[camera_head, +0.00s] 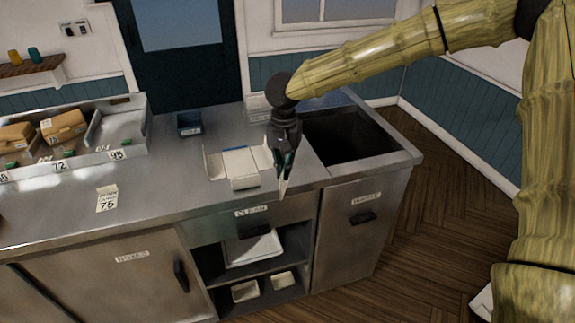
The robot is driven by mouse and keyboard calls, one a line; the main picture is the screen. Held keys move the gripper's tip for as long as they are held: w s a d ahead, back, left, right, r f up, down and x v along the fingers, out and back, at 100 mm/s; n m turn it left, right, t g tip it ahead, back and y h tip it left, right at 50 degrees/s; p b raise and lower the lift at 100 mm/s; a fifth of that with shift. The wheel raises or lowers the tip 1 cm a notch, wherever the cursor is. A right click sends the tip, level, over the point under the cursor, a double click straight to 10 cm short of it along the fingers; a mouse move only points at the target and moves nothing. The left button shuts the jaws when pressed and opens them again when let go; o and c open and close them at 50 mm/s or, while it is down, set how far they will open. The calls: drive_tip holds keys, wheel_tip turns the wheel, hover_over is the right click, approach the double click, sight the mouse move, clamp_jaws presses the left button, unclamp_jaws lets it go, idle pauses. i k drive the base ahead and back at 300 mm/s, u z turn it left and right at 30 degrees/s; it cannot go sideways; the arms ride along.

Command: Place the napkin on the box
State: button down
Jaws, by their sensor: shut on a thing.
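My gripper (286,160) points down over the right part of the steel counter. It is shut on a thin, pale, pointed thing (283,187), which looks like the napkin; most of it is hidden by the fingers. Just left of it, a white box-like block (240,166) sits on the counter between low pale sides. Several brown boxes (62,126) stand in a steel rack at the far left, well away from my gripper.
A dark square sink-like opening (350,137) lies right of my gripper. A small dark blue container (189,124) stands at the counter's back. The steel counter (160,185) is clear between card and white block.

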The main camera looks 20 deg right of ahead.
sight(71, 120)
drive_tip(key=z, duration=2.55)
drive_tip(key=k, duration=1.65)
drive_tip(key=u, duration=2.55)
drive_tip(key=i, duration=0.55)
drive_tip(key=u, duration=0.05)
